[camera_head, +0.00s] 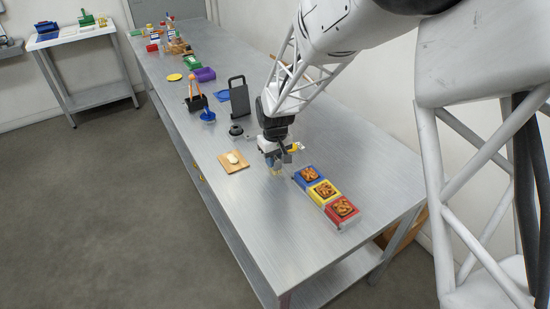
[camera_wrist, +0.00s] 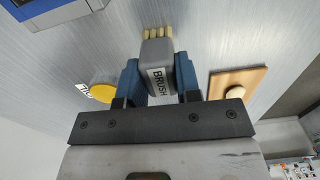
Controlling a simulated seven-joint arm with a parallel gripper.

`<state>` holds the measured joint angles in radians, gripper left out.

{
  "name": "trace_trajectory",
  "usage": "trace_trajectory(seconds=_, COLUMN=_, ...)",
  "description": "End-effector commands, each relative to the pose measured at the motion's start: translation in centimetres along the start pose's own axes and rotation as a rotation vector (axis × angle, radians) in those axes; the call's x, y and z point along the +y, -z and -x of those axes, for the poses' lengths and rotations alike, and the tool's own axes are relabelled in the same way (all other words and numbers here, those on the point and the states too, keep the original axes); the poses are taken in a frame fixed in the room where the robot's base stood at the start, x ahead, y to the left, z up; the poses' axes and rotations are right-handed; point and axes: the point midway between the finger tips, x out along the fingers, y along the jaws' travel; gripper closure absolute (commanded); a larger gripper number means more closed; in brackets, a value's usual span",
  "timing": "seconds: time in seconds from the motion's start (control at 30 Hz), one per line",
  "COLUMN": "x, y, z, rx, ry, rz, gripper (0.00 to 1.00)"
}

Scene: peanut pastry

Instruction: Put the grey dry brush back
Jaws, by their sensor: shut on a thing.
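The grey dry brush (camera_wrist: 158,72) is between the two blue fingers of my gripper (camera_wrist: 157,78) in the wrist view. Its label reads "BRUSH", and its pale bristles point away from the gripper. In the head view my gripper (camera_head: 274,160) is above the steel table, between the wooden board and the row of coloured trays. The brush's bristles (camera_head: 277,172) show just below it; the rest of the brush is mostly hidden there. I cannot tell whether the bristles touch the table.
A wooden board (camera_head: 233,162) with a pale dough piece lies to the left. Blue, yellow and red trays (camera_head: 322,192) with pastries stand to the right. A round yellow thing (camera_wrist: 103,92) with a white label is close by. The table's front right (camera_head: 300,245) is clear.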

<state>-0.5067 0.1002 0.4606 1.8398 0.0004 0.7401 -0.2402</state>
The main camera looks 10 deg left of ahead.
Motion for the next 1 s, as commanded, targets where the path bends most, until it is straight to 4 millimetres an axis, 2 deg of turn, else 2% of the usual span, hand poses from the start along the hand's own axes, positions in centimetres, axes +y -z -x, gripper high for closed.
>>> trace_trajectory(seconds=0.1, x=0.0, y=0.0, z=-0.1, rx=0.0, ry=0.0, rz=0.0, gripper=1.0)
trace_trajectory(seconds=0.13, x=0.0, y=0.0, z=-0.1, rx=0.0, ry=0.0, rz=0.0, gripper=0.67)
trace_trajectory(seconds=0.3, x=0.0, y=0.0, z=-0.1, rx=0.0, ry=0.0, rz=0.0, gripper=0.41)
trace_trajectory(seconds=0.33, x=0.0, y=0.0, z=-0.1, rx=0.0, ry=0.0, rz=0.0, gripper=0.39)
trace_trajectory(seconds=0.73, x=0.0, y=0.0, z=0.3, rx=0.001, ry=0.0, rz=0.0, gripper=0.39)
trace_trajectory(seconds=1.0, x=0.0, y=0.1, z=2.9, rx=0.004, ry=-0.001, rz=0.0, gripper=0.39)
